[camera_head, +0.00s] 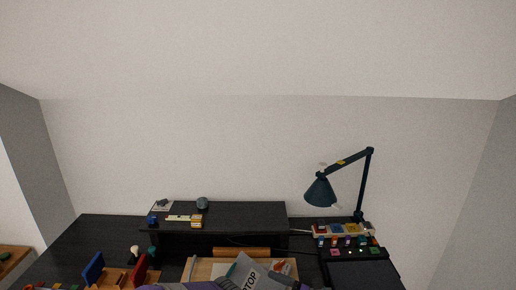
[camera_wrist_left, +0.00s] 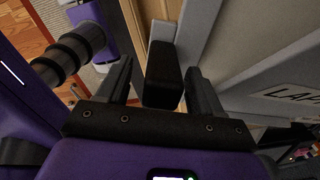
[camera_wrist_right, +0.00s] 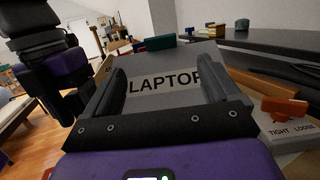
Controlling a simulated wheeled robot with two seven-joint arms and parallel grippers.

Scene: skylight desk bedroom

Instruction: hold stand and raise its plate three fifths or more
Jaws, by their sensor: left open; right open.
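The stand's grey plate, lettered LAPTOP, is tilted in the right wrist view (camera_wrist_right: 160,62). In the head view its lettered part (camera_head: 250,277) shows at the bottom edge, and it also shows at the right of the left wrist view (camera_wrist_left: 280,85). My right gripper (camera_wrist_right: 165,76) is open, its fingers over the plate's face; I cannot tell if they touch it. My left gripper (camera_wrist_left: 160,74) is open, with a black block (camera_wrist_left: 162,78) on a grey part between its fingers. An orange knob (camera_wrist_right: 285,108) sits beside the words TIGHT and LOOSE. The stand's base is mostly hidden.
The dark desk (camera_head: 85,240) carries a raised shelf (camera_head: 245,217) at the back. A dark blue lamp (camera_head: 320,190) and a row of small colored items (camera_head: 342,230) stand at the right. A red upright piece (camera_head: 140,270) and a blue one (camera_head: 93,268) stand at left.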

